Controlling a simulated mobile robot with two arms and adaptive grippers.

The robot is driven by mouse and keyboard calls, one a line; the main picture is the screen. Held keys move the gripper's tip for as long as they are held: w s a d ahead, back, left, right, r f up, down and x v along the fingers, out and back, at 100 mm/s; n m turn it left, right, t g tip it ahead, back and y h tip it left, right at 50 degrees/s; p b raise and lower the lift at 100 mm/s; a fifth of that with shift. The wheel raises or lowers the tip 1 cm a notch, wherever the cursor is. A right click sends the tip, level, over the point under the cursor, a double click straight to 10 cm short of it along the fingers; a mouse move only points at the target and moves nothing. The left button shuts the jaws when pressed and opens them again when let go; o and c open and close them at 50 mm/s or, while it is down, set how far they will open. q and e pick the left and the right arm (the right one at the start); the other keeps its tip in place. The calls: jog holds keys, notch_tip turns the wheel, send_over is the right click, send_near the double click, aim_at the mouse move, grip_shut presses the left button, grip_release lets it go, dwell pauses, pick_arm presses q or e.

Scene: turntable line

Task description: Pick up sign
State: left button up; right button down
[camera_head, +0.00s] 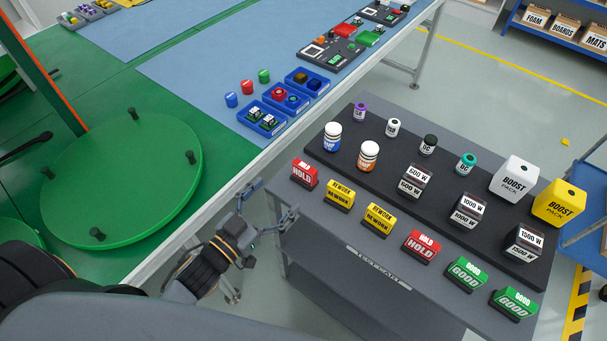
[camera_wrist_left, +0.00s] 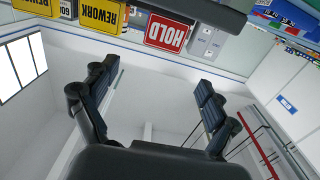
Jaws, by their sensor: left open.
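A row of block signs stands along the near edge of the dark cart: a red HOLD sign (camera_head: 305,173), a yellow REWORK sign (camera_head: 340,194), a second yellow REWORK sign (camera_head: 379,217), another red HOLD sign (camera_head: 422,246), a green GOOD sign (camera_head: 467,273) and a second GOOD sign (camera_head: 513,303). My left gripper (camera_head: 272,203) is open and empty, left of the first HOLD sign and apart from it. In the left wrist view, a HOLD sign (camera_wrist_left: 167,33) and a REWORK sign (camera_wrist_left: 98,14) appear upside down beyond the open fingers (camera_wrist_left: 155,82). My right gripper is out of view.
The cart (camera_head: 377,268) also bears jars, bulb boxes and BOOST packs (camera_head: 514,180). The long table's edge (camera_head: 190,240) runs left of the gripper, with a green turntable (camera_head: 120,175) and blue bins (camera_head: 262,118) on it. A narrow gap separates table and cart.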

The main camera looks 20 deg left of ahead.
aim_at(302, 169)
pick_arm(q)
jog(key=x, duration=0.5)
jog(key=shift+p, duration=0.4)
jog(key=shift+w+d, duration=0.1)
jog(key=shift+w, duration=0.3)
jog(key=p+x, duration=0.1)
jog(key=x, duration=0.3)
jog(key=shift+w+f+p, duration=0.1)
jog(key=shift+w+p, duration=0.15)
jog(key=shift+p, duration=0.1)
jog(key=shift+w+d+f, duration=0.1)
jog(key=shift+w+d, duration=0.05)
jog(key=shift+w, duration=0.15)
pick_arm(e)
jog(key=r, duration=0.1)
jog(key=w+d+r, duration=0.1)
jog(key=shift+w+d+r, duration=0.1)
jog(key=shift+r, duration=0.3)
pick_arm(q)
jog(key=shift+s, duration=0.1)
jog(key=shift+c, duration=0.2)
jog(key=c, duration=1.3)
